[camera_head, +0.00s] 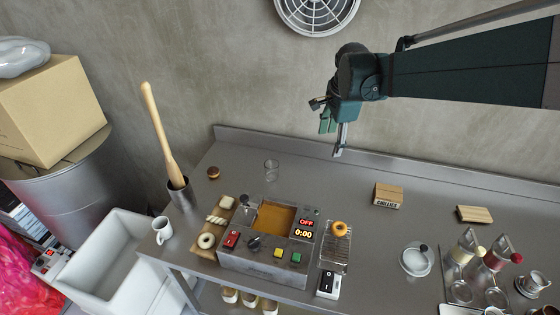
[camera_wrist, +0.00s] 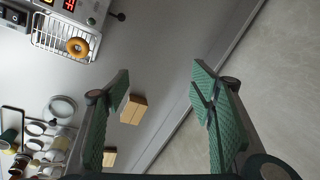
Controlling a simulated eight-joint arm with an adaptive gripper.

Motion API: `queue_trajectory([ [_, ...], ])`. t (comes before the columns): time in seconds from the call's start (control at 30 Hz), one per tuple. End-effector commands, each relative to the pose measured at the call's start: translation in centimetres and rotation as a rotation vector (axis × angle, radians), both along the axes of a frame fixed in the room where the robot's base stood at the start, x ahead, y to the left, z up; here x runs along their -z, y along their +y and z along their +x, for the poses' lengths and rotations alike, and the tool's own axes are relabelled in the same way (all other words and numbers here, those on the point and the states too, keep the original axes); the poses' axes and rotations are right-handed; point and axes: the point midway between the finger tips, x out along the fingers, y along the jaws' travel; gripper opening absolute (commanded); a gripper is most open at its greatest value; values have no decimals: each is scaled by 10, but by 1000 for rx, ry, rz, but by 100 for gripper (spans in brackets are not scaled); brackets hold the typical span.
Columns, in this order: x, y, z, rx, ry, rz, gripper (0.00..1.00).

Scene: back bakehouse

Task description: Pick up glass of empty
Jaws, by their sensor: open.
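A small clear empty glass (camera_head: 271,169) stands upright on the steel counter (camera_head: 330,180), behind the fryer and near the back edge. My gripper (camera_head: 333,135) is open and empty in the air above the back of the counter, to the right of the glass and higher. In the wrist view my gripper (camera_wrist: 160,85) shows its two green fingers spread wide with nothing between them but counter and the back ledge. The glass is not in the wrist view.
The fryer (camera_head: 262,268) with its orange oil stands in front of the glass. A donut (camera_head: 339,229) lies on a wire rack beside it. A brown box (camera_head: 388,195) stands to the right. A dark round bun (camera_head: 213,173) is left of the glass. Counter around the glass is clear.

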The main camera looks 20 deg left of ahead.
Motion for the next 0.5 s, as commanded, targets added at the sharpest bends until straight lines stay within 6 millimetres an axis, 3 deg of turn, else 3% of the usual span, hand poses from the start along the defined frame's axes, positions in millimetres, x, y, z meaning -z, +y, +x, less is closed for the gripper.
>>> queue_trajectory([
  [0.5, 69, 94, 53, 241, 104, 22, 55],
])
